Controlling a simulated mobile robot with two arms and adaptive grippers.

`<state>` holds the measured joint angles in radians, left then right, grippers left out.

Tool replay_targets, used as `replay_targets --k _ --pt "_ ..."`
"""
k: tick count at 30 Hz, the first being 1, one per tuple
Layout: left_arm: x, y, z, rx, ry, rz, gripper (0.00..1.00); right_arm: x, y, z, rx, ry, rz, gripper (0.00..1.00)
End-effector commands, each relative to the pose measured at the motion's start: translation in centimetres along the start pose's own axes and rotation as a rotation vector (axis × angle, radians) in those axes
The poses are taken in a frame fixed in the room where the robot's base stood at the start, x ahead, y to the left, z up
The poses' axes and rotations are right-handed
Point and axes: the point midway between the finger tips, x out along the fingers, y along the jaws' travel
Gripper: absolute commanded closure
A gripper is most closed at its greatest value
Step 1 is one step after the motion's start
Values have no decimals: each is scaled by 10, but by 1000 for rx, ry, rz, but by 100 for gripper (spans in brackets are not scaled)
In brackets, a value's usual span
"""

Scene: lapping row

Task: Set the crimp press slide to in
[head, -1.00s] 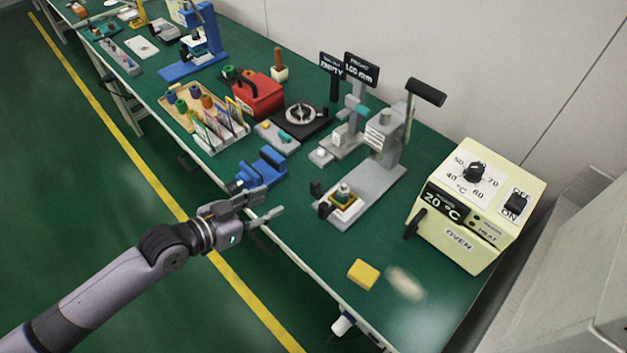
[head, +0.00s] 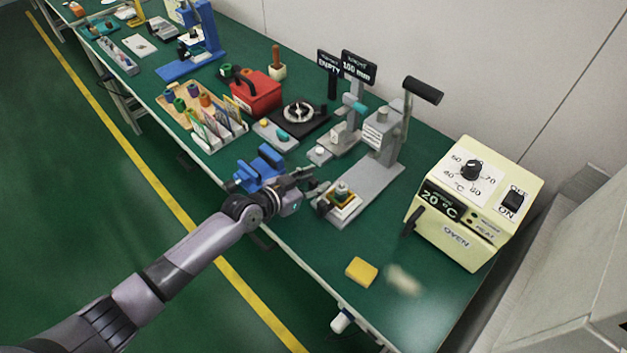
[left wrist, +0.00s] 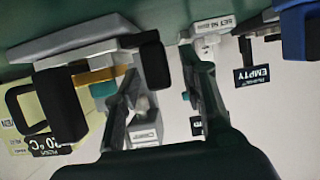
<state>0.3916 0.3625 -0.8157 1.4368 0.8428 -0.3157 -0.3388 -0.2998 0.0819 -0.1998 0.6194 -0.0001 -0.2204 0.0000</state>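The grey crimp press (head: 382,135) stands on the green bench, with a raised black-gripped lever (head: 423,90). Its slide (head: 341,202) sits at the front end of the base, clear of the column. The slide carries a small nest with a green and yellow part and has a black knob (head: 323,206) at its front. My left gripper (head: 318,181) is just left of the slide and knob, its fingers apart and empty. In the left wrist view the gripper (left wrist: 163,80) is open, with a black knob (left wrist: 153,62) close to one finger. My right gripper is not in view.
A blue vise (head: 260,167) stands just left of my gripper. A cream oven (head: 462,235) is to the right of the press. A yellow block (head: 361,271) lies near the bench's front edge.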

Motion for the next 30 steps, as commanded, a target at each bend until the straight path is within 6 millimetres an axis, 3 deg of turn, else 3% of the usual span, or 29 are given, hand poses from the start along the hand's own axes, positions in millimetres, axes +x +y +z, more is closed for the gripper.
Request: replay_targets --k 7,24,30 --pt "1 0 0 0 0 0 62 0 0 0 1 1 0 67" --pt "0 0 0 0 -1 0 99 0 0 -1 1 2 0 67" --pt "0 0 1 0 -1 0 100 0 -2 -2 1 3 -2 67"
